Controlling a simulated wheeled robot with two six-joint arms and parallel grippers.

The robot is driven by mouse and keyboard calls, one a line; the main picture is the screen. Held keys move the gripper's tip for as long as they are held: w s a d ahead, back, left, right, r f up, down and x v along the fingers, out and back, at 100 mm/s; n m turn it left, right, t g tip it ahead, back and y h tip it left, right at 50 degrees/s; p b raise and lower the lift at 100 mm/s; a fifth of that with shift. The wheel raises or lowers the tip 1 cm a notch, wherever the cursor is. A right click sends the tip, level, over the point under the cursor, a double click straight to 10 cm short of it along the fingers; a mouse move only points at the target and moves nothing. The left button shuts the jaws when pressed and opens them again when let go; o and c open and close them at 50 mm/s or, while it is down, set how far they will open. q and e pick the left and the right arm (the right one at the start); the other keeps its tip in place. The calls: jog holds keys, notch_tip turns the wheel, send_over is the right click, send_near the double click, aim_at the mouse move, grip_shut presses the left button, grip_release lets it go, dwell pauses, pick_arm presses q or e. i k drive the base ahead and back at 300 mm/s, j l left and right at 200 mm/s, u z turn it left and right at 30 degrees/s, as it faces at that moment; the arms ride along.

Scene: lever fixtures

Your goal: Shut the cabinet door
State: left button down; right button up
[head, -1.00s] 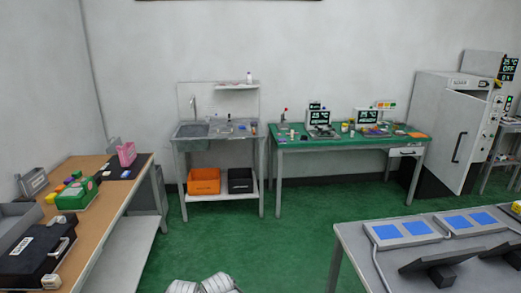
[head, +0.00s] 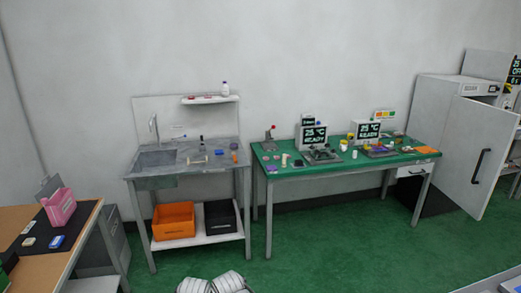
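The cabinet (head: 432,118) is a tall pale grey box at the right, beyond the green table. Its door (head: 486,150) is a flat pale panel with a long black vertical handle (head: 479,166). The door appears to stand open, at an angle to the cabinet front and with its handle side out to the right. The inside of the cabinet is hidden. Neither gripper can be made out; only white ribbed parts of mine show at the bottom edge, well away from the door.
A green-topped table (head: 345,168) with instruments stands left of the cabinet. A metal sink bench (head: 222,172) is farther left, and a wooden table (head: 20,222) is at the lower left. A grey table corner (head: 500,284) shows at lower right. Green floor between is clear.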

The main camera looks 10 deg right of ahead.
aim_at(478, 138)
jog(key=i+z, duration=0.25)
jog(key=i, duration=0.35)
jog(key=i+j+z, duration=0.1)
jog(key=i+z, duration=0.2)
jog(key=i, duration=0.3)
jog(key=i+j+z, duration=0.25)
jog(key=i, duration=0.35)
jog(key=i+l+z, duration=0.25)
jog(key=i+z, duration=0.65)
jog(key=i, duration=0.25)
jog(key=i+j+z, duration=0.2)
jog(key=i+z, duration=0.4)
jog(key=i, duration=0.3)
jog(key=i+j+z, duration=0.2)
jog(key=i, duration=0.3)
